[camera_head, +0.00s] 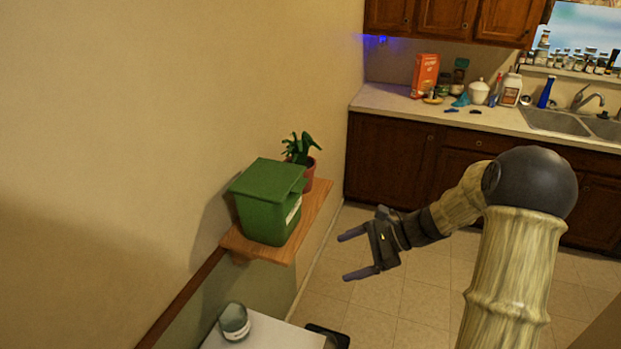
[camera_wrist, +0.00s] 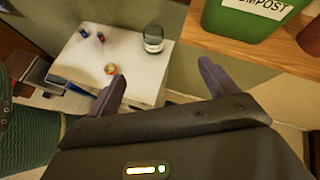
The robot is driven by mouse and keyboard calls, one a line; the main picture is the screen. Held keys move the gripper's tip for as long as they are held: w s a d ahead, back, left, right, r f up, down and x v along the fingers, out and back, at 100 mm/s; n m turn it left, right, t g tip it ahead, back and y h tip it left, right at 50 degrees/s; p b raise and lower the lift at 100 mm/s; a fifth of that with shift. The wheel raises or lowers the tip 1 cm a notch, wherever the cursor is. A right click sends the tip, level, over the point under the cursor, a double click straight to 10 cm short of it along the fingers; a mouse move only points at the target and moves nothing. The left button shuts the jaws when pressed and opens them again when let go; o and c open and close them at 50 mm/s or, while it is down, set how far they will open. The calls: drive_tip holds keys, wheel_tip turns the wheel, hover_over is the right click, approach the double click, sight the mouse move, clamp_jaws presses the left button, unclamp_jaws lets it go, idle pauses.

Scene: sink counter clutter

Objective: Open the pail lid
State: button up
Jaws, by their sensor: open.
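The green pail (camera_head: 267,216) stands upright on a wooden wall shelf, with its green lid (camera_head: 270,180) lying shut on top. A white label shows on its right side. In the wrist view only the lower part of the pail (camera_wrist: 246,22) shows at the top right, with a "COMPOST" label; the lid is out of that view. My gripper (camera_head: 346,256) is open and empty, to the right of the pail and apart from it, over the floor. In the wrist view my gripper's two fingers (camera_wrist: 158,86) are spread wide with nothing between them.
A potted plant (camera_head: 303,158) stands behind the pail on the shelf (camera_head: 318,205). Below is a white table (camera_head: 268,334) with a glass jar (camera_head: 234,322) and small items. The sink counter (camera_head: 395,100) with clutter is at the back right. The floor between is clear.

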drive_tip(key=w+d+r+m+t+y+p, duration=0.2)
drive_tip(key=w+d+r+m+t+y, duration=0.3)
drive_tip(key=w+d+r+m, duration=0.1)
drive_tip(key=w+d+r, duration=0.1)
drive_tip(key=w+r, duration=0.1)
drive_tip(key=w, duration=0.1)
drive_tip(key=shift+w+t, duration=0.2)
drive_tip(key=shift+t, duration=0.2)
drive_tip(key=p, duration=0.7)
approach(295, 184)
drive_tip(key=x, duration=0.5)
drive_tip(key=shift+d, duration=0.1)
drive_tip(key=shift+w+a+f, duration=0.15)
drive_tip(key=shift+w+a, duration=0.15)
drive_tip(key=shift+a, duration=0.15)
drive_tip(key=c, duration=1.4)
